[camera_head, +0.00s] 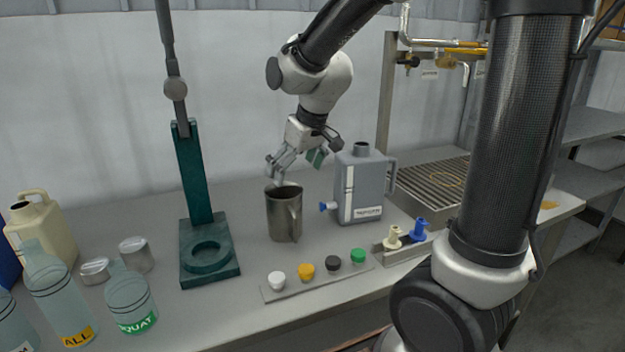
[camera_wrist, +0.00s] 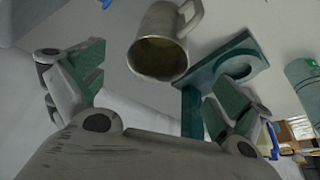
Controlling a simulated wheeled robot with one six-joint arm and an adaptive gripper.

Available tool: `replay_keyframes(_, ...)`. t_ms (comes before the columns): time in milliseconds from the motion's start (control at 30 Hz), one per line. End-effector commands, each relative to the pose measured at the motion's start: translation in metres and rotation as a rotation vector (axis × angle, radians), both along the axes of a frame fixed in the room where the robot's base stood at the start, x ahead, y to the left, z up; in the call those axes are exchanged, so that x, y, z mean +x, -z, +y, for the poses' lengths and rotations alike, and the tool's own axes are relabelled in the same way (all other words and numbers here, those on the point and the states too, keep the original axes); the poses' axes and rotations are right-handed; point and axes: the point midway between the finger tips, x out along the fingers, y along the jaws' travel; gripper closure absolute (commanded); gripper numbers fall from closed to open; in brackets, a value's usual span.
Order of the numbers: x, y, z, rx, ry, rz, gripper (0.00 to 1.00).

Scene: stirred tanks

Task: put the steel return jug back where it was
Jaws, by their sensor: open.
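The steel return jug (camera_head: 283,217) stands upright on the bench, between the green stand and the grey canister, with its handle toward the front right. My gripper (camera_head: 296,164) is just above and behind the jug, tilted, with its fingers spread and nothing between them. In the wrist view the jug (camera_wrist: 160,48) shows at the top middle, beyond the open fingers (camera_wrist: 150,95). I look partly into its mouth, and there is something yellowish-brown inside. The jug appears apart from the fingers.
The green stand (camera_head: 209,255) with a ring base is left of the jug. A grey canister (camera_head: 362,190) with a blue tap stands close on the right. A strip with coloured caps (camera_head: 318,279) lies in front. Bottles (camera_head: 60,300) and metal cans crowd the left. A drain grate (camera_head: 440,180) is at right.

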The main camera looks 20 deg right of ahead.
Motion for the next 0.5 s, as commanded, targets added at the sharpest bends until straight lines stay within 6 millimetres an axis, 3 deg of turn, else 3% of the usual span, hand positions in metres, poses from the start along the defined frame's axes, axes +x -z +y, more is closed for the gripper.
replay_keyframes(133,-0.006,-0.005,-0.006,0.0,0.012,0.0,0.0)
replay_keyframes(233,-0.029,-0.021,-0.028,0.002,0.057,-0.003,0.0)
replay_keyframes(400,-0.108,-0.049,-0.082,0.005,0.196,0.0,0.0)
replay_keyframes(500,-0.155,-0.055,-0.106,0.003,0.277,0.005,0.0)
